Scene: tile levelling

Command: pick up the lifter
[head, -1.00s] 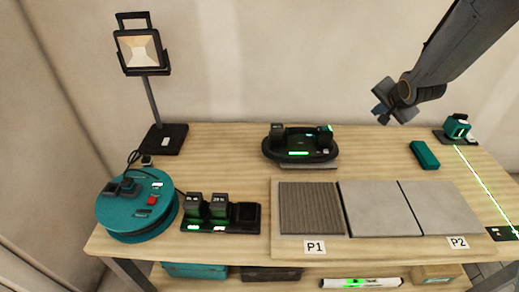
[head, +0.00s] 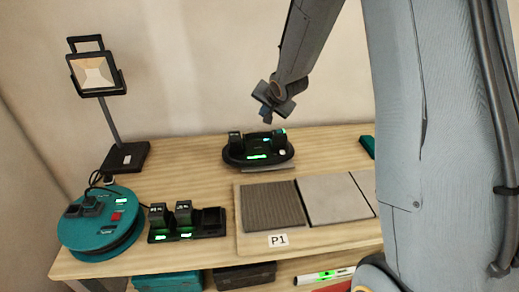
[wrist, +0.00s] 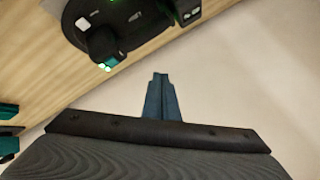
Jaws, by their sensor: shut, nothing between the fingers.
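The lifter (head: 258,157) is a black oval device with two upright dark blocks and green lights. It sits at the back of the bench, its front edge over a thin grey plate. In the wrist view part of the lifter (wrist: 83,38) shows at the upper left, cut off by the top edge. My gripper (head: 267,118) is above the lifter, apart from it, with the wall behind. In the wrist view my gripper's fingers (wrist: 160,78) are together with nothing between them, pointing at bare wall.
A board with grey tiles (head: 335,198) and a P1 label lies in front of the lifter. A battery charger (head: 210,222), a teal cable reel (head: 90,235) and a work lamp (head: 125,157) stand to the left. My arm hides the bench's right side.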

